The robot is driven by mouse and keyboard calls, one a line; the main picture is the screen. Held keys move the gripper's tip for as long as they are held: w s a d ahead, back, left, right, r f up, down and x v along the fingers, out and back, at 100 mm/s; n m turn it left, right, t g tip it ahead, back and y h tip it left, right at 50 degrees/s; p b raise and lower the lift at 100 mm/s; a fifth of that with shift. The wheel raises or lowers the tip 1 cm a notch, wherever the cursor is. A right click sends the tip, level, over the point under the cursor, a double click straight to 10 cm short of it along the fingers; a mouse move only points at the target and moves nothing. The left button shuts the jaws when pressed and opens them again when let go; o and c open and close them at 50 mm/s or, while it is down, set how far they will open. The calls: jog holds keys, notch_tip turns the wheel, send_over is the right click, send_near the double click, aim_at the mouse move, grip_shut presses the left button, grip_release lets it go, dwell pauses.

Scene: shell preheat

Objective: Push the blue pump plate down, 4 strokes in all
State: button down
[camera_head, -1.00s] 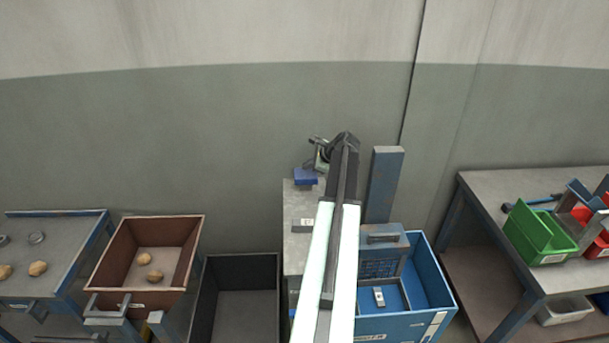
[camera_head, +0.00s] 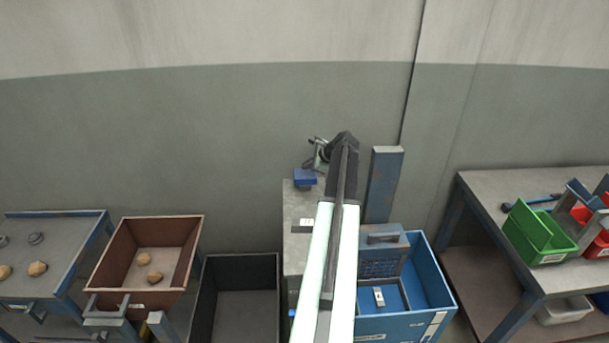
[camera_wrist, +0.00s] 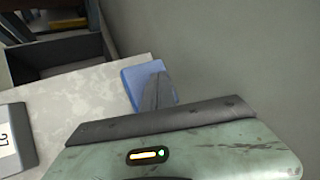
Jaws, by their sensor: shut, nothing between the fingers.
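The blue pump plate (camera_head: 305,176) sits at the far left part of a grey-topped bench (camera_head: 297,243), near the wall. It also shows in the wrist view (camera_wrist: 134,82), beside the pale bench top. My gripper (camera_wrist: 158,92) is shut and empty. In the wrist view its dark fingers overlap the right part of the plate; I cannot tell whether they touch it. In the head view my gripper (camera_head: 319,160) appears just above and right of the plate, partly hidden by my arm.
A blue post (camera_head: 383,185) stands right of my arm, and a blue bin (camera_head: 428,270) is below it. A dark open bin (camera_head: 240,262) and a brown bin (camera_head: 185,222) with lumps stand left. A table (camera_head: 480,185) with a green bin (camera_head: 525,238) is right.

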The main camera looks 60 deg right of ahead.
aim_at(306, 174)
jog(key=shift+w+f+b, duration=0.1)
jog(key=shift+f+b, duration=0.35)
jog(key=shift+f+b, duration=1.65)
dwell(1.4)
jog(key=shift+r, duration=0.1)
jog(key=shift+r+p, duration=2)
jog(key=shift+p, duration=0.1)
notch_tip(306, 174, up, 5)
jog(key=p, duration=0.5)
jog(key=shift+r, duration=0.1)
dwell(1.4)
